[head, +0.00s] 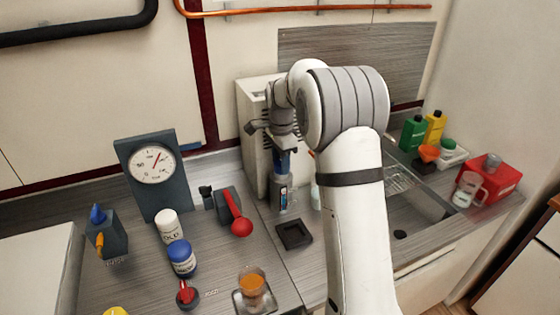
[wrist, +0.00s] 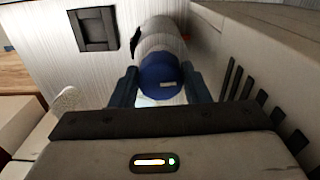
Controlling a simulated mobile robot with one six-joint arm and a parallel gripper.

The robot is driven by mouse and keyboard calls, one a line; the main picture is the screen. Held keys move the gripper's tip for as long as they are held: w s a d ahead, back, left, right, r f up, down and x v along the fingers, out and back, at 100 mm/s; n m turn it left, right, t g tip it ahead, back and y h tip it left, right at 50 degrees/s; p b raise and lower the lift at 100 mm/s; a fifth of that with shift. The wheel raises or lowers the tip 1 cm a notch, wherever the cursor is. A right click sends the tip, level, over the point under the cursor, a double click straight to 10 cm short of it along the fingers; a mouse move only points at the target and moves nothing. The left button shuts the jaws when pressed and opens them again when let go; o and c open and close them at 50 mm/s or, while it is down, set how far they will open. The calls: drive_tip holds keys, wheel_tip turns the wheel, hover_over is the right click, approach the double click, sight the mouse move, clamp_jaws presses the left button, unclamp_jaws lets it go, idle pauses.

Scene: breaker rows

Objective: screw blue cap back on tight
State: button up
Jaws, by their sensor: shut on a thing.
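In the wrist view, the blue cap (wrist: 158,72) sits between the two dark fingers of my gripper (wrist: 160,84). A pale grey bottle (wrist: 162,38) continues straight beyond the cap; I cannot tell how tightly the two are joined. In the head view, my gripper (head: 282,168) points down over the upright bottle (head: 279,195), close to the pale box-shaped unit. The fingers hide most of the cap there.
A shallow black square tray (head: 294,234) lies just in front of the bottle. A pale vented unit (head: 251,130) stands close behind. A red-handled device (head: 236,214), a blue-lidded jar (head: 182,258) and a gauge (head: 153,164) are to the left. A sink (head: 412,190) is right.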

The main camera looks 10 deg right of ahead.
drive_tip(key=o, duration=0.8)
drive_tip(key=shift+w+d+f, duration=0.1)
drive_tip(key=shift+d, duration=0.25)
drive_tip(key=shift+o, duration=0.2)
drive_tip(key=shift+a, duration=0.1)
drive_tip(key=shift+n, duration=0.5)
drive_tip(key=n, duration=0.3)
drive_tip(key=shift+n+p, duration=0.35)
drive_tip(key=shift+n, duration=0.05)
drive_tip(key=n, duration=0.5)
drive_tip(key=shift+a+p, duration=0.2)
drive_tip(key=shift+p, duration=0.1)
drive_tip(key=n, duration=0.3)
drive_tip(key=shift+d+n, duration=0.1)
drive_tip(key=shift+n, duration=0.3)
drive_tip(key=n, duration=0.4)
drive_tip(key=shift+n+p, duration=0.35)
drive_tip(key=shift+n, duration=0.05)
drive_tip(key=shift+c, duration=0.6)
